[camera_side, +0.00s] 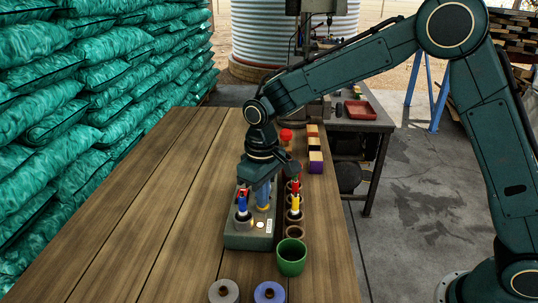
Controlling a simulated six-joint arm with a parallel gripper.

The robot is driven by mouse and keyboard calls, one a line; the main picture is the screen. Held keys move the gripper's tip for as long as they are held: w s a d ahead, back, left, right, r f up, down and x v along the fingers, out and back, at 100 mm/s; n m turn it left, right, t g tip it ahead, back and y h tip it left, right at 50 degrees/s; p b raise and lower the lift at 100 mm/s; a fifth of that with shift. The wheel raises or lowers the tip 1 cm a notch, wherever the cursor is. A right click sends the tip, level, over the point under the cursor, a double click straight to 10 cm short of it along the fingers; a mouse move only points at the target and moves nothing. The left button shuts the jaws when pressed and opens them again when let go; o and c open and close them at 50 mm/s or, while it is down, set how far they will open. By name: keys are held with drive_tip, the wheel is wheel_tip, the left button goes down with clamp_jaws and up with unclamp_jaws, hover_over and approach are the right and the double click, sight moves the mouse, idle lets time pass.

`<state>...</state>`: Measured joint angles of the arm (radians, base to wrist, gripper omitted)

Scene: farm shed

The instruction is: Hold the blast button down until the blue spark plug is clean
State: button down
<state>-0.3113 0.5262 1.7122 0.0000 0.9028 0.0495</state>
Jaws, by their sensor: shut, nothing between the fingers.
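A grey-green box (238,241) stands on the wooden table. A blue spark plug (242,206) stands upright in a round socket at the box's front left. A small red-topped part shows just behind it. My gripper (263,204) points down over the right side of the box, right of the blue plug, with its fingers shut and empty. The fingertips are at or just above the box top; I cannot tell whether they touch it. A small pale, bright round spot (260,225) shows in front of the fingers. The blast button is not clearly seen; my gripper may hide it.
A row of round holders (294,232) with red and yellow plugs stands right of the box. A green cup (291,259), a grey disc (213,295) and a blue disc (260,296) lie nearer. Coloured blocks (315,156) stand behind. The table's left is clear.

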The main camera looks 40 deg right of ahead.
idle(0.5)
wheel_tip(320, 180, up, 8)
idle(1.3)
drive_tip(key=s+d+r+m+t, duration=0.1)
drive_tip(key=s+d+r+t, duration=0.2)
drive_tip(key=s+d+r, duration=0.75)
drive_tip(key=s+d+f+m+t, duration=0.1)
drive_tip(key=s+d, duration=0.1)
drive_tip(key=s, duration=0.6)
drive_tip(key=s+d+f+m+t, duration=0.1)
drive_tip(key=s+d+f, duration=0.1)
drive_tip(key=s, duration=0.6)
drive_tip(key=shift+s+t, duration=0.3)
drive_tip(key=shift+s, duration=0.05)
